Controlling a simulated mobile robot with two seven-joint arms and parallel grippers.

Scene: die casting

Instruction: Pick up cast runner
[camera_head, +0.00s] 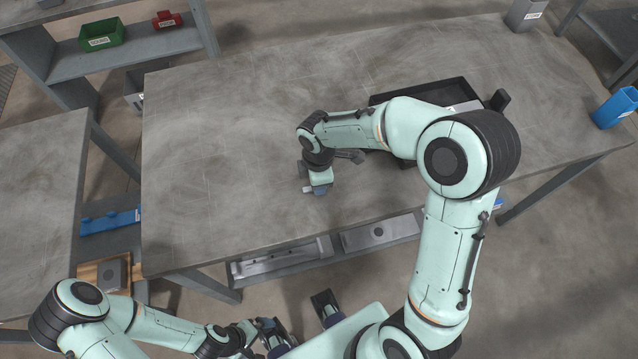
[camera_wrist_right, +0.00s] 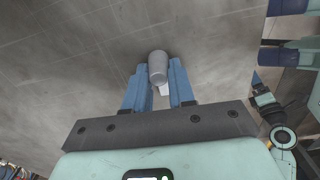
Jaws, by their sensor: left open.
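A small light grey cylindrical piece (camera_wrist_right: 157,66), which looks like the cast runner, sits between the blue fingertips of my right gripper (camera_wrist_right: 158,82) in the right wrist view. Both fingers close in on its sides, and a paler part shows below it. In the head view my right gripper (camera_head: 316,190) is low over the front part of the table, with a pale tip (camera_head: 307,189) showing at its left side. The rest of the piece is hidden there.
A black tray (camera_head: 440,88) stands on the table (camera_head: 220,130), partly behind my right arm. A grey part (camera_head: 348,156) lies near that arm. Green (camera_head: 101,36) and red (camera_head: 167,20) bins stand on a shelf, and a blue bin (camera_head: 616,108) is at right. The table's left half is clear.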

